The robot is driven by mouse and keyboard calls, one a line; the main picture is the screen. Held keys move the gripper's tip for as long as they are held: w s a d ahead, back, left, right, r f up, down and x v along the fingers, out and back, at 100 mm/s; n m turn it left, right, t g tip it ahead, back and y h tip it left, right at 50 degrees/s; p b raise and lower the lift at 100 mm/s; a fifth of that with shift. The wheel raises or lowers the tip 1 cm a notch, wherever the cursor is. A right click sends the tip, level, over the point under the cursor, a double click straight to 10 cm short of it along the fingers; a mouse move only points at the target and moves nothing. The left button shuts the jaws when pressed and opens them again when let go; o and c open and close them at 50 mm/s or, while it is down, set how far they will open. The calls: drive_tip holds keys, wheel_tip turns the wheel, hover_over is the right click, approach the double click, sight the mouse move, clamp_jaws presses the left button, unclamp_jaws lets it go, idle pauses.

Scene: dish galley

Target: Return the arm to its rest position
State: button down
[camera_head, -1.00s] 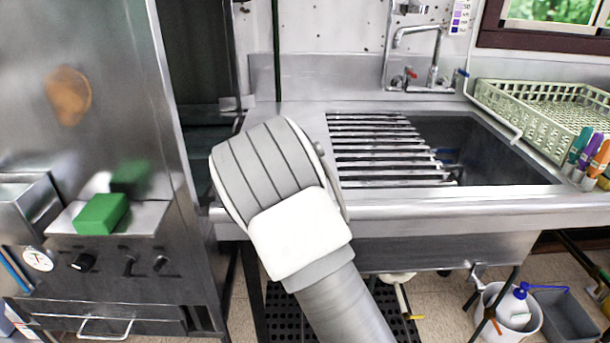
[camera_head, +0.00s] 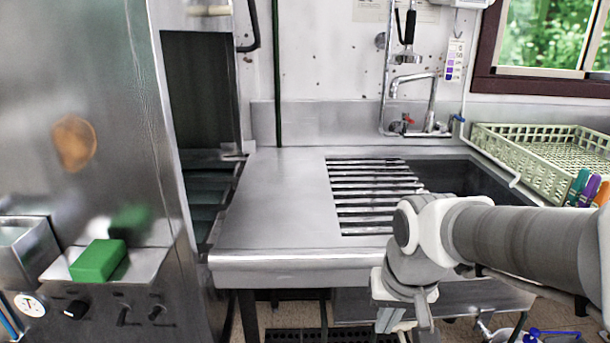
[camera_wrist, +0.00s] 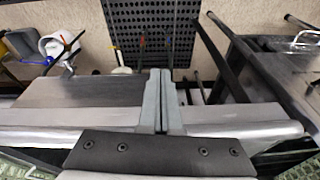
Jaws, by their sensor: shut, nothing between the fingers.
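My gripper (camera_wrist: 158,75) is shut and empty in the wrist view, its two grey fingers together. It points down past the front edge of the steel counter (camera_wrist: 40,135) toward the floor. In the head view my arm reaches in from the right, folded in front of the sink (camera_head: 455,180). My gripper (camera_head: 385,325) hangs low there, in front of the counter's front edge (camera_head: 290,262), with its fingertips near the bottom of the picture.
A steel machine with a green sponge (camera_head: 98,260) on its ledge stands at the left. A pale green dish rack (camera_head: 545,150) sits at the right behind my arm. A black perforated mat (camera_wrist: 150,30) lies on the floor. The left counter top (camera_head: 285,190) is clear.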

drive_tip(key=s+d+r+n+t, duration=0.1)
drive_tip(key=s+d+r+t, duration=0.15)
drive_tip(key=s+r, duration=0.5)
wheel_tip(320, 180, up, 21)
drive_tip(key=a+p, duration=0.1)
drive_tip(key=p, duration=2)
drive_tip(key=shift+f+p, duration=0.2)
drive_tip(key=shift+p, duration=0.2)
drive_tip(key=shift+d, duration=0.15)
